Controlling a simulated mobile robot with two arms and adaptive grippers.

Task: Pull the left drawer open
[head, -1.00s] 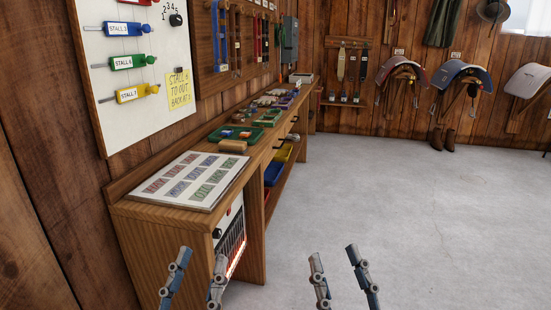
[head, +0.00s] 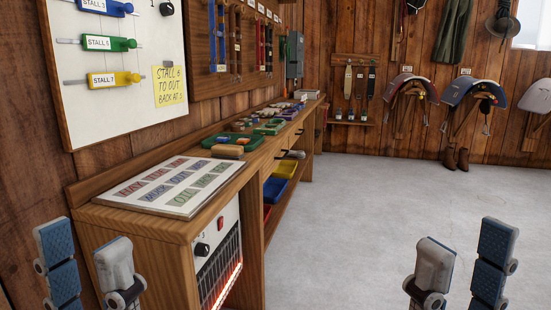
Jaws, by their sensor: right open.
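The wooden workbench (head: 155,222) runs along the left wall, its front seen at a steep slant. A dark bar handle (head: 291,154) sticks out from the bench front under the top, on the nearer drawer. A second small dark handle (head: 299,132) shows farther along. The drawer faces are too foreshortened to see well; they look shut. My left gripper (head: 88,272) is at the lower left, in front of the bench's near end, with its fingers apart and empty. My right gripper (head: 463,268) is at the lower right over bare floor, open and empty. Both are well apart from the handles.
A white board with cards (head: 175,187) and a green tray (head: 233,140) lie on the bench top. A heater with a red glow (head: 218,255) stands beneath. Yellow (head: 285,168) and blue (head: 274,190) bins sit on the lower shelf. The grey floor (head: 360,200) to the right is clear.

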